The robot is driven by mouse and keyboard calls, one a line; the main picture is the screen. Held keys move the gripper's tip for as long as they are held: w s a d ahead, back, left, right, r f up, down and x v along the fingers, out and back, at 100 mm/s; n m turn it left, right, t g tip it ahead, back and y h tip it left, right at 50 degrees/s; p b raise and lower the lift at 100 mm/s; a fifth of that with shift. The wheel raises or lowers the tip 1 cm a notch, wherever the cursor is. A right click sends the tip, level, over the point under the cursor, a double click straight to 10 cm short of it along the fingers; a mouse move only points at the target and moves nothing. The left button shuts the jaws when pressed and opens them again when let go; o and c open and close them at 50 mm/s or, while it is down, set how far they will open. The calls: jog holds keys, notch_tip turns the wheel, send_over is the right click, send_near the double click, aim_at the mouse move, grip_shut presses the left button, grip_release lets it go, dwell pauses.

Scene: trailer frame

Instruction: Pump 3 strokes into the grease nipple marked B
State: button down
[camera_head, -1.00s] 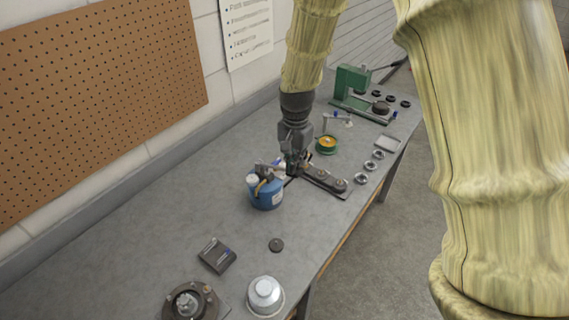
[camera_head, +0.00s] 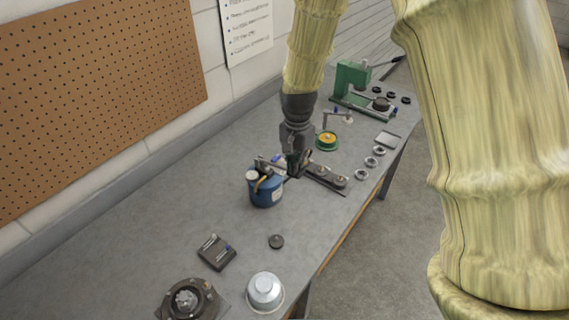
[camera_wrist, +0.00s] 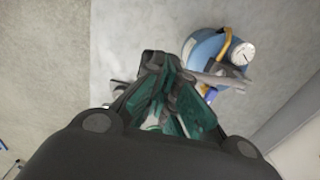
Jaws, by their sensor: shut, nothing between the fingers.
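A blue grease pump (camera_head: 266,190) with a dial gauge, a yellow hose and a grey lever stands upright on the bench. Its blue body (camera_wrist: 206,46) and white gauge (camera_wrist: 241,53) also show in the wrist view. A dark bar (camera_head: 327,180) with several round fittings lies just right of it; no letter B is legible. My gripper (camera_head: 295,172) points down between the pump and the bar's left end, close to the pump's lever, and hides that end. Its green-padded fingers (camera_wrist: 165,105) are shut and empty. Whether it touches the lever or the bar, I cannot tell.
A green press (camera_head: 358,92) stands at the back. A green-and-yellow spool (camera_head: 327,140) and several metal rings (camera_head: 369,163) lie beyond the bar. A small block (camera_head: 216,252), dark disc (camera_head: 276,242), metal bowl (camera_head: 265,292) and flanged hub (camera_head: 188,300) are at the front.

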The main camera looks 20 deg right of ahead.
jog(key=shift+f, duration=0.35)
jog(key=shift+s+f, duration=0.1)
jog(key=shift+s+d+f+b, duration=0.1)
jog(key=shift+f+b, duration=0.15)
jog(key=shift+f, duration=0.3)
jog(key=shift+s+d+f+b, duration=0.1)
jog(key=shift+f+b, duration=0.15)
jog(key=shift+f, duration=0.3)
jog(key=shift+f, duration=0.1)
jog(key=shift+f+b, duration=0.45)
jog(key=shift+f, duration=0.8)
